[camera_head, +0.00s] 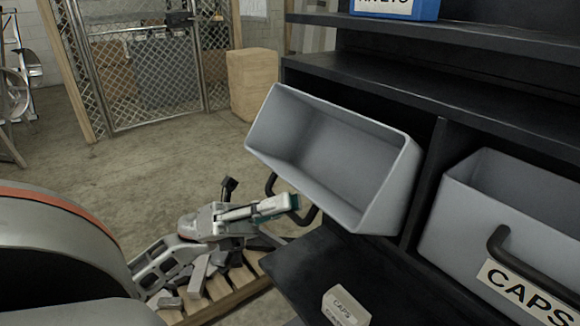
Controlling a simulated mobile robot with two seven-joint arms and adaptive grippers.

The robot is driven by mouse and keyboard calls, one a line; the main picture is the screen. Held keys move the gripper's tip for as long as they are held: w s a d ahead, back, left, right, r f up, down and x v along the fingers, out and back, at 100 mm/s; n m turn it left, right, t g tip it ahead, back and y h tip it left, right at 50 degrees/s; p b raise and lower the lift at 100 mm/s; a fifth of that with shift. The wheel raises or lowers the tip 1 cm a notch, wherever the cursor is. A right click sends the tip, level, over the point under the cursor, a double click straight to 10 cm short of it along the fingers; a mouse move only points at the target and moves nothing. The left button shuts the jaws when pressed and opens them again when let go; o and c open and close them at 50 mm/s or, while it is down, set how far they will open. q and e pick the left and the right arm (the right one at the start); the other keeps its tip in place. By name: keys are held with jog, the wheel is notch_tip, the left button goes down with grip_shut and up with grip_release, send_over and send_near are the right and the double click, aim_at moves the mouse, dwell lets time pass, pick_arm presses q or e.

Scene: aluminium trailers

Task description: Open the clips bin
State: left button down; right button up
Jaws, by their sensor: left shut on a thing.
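A grey bin (355,155), which I take to be the clips bin, is tilted forward out of the black shelf unit with its open top facing up and outward. Its inside looks empty. Its front label is hidden from this angle. The bin's dark curved handle (309,215) shows below its front, on both sides of my fingertips. My left gripper (291,203) comes in from the left and is shut on this handle. The fingers partly hide the handle's middle. My right gripper is not in view.
A grey bin labelled CAPS (497,215) sits in the bay to the right. A small CAPS box (345,306) rests on the black lower ledge (385,290). A blue bin (396,9) stands on the upper shelf. A wooden pallet (222,291) lies on the floor below.

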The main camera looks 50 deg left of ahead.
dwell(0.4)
pick_arm(q)
jog(key=c, duration=2.2)
grip_release()
jog(key=shift+o, duration=0.2)
jog(key=shift+f, duration=0.1)
jog(key=v, duration=1.2)
